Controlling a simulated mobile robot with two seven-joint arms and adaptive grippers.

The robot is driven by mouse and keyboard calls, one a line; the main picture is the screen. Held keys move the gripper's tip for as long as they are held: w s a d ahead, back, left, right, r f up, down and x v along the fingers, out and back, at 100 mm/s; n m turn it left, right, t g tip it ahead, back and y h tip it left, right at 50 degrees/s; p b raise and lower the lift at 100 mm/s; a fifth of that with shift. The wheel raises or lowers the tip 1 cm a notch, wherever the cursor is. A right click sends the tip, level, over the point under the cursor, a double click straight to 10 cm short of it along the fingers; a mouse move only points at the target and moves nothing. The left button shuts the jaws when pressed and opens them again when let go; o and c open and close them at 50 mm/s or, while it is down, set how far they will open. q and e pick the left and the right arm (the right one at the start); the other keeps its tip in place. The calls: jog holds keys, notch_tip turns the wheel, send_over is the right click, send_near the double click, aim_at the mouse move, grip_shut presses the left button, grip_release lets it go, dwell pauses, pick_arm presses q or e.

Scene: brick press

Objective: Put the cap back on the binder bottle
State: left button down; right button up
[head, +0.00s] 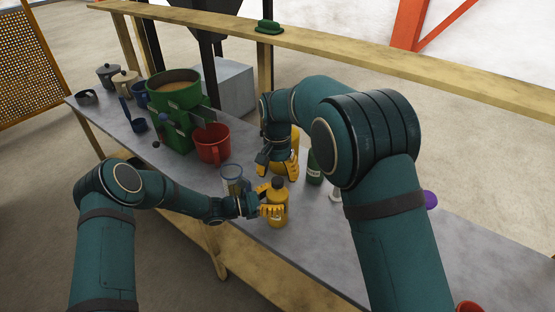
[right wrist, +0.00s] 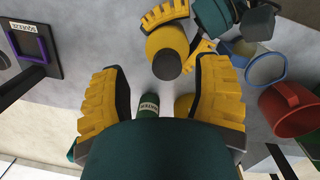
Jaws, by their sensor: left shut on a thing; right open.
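My left gripper (head: 270,200) is shut on a yellow bottle (head: 278,213) that stands upright near the front edge of the table. The bottle has a dark cap (head: 278,183) on top; I cannot tell how tightly it sits. In the right wrist view the same bottle (right wrist: 165,42) shows with its dark round cap (right wrist: 167,66) facing the camera, between the left gripper's yellow fingers. My right gripper (head: 284,170) is open and empty, just behind and above the bottle, clear of the cap. I cannot read a label on the held bottle.
A dark green bottle labelled WATER (right wrist: 149,106) stands behind, also in the head view (head: 315,168). Another yellow thing (right wrist: 184,106) is mostly hidden by my right gripper. A clear blue-rimmed cup (head: 232,178), red mug (head: 213,144) and green press (head: 176,110) stand left on the grey table.

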aim_at(278, 180)
jog(key=n, duration=0.2)
jog(key=r+n, duration=0.1)
jog(key=n, duration=0.3)
jog(key=shift+w+r, duration=0.2)
jog(key=shift+w, duration=0.05)
jog(key=n, duration=0.2)
jog(key=r+n, duration=0.1)
jog(key=shift+w+n+t, duration=0.15)
jog(key=shift+n+t, duration=0.15)
jog(key=shift+n, duration=0.1)
jog(key=n, duration=0.2)
jog(key=r+n, duration=0.1)
jog(key=n, duration=0.1)
jog(key=shift+w, duration=0.2)
jog(key=shift+f, duration=4)
grip_shut()
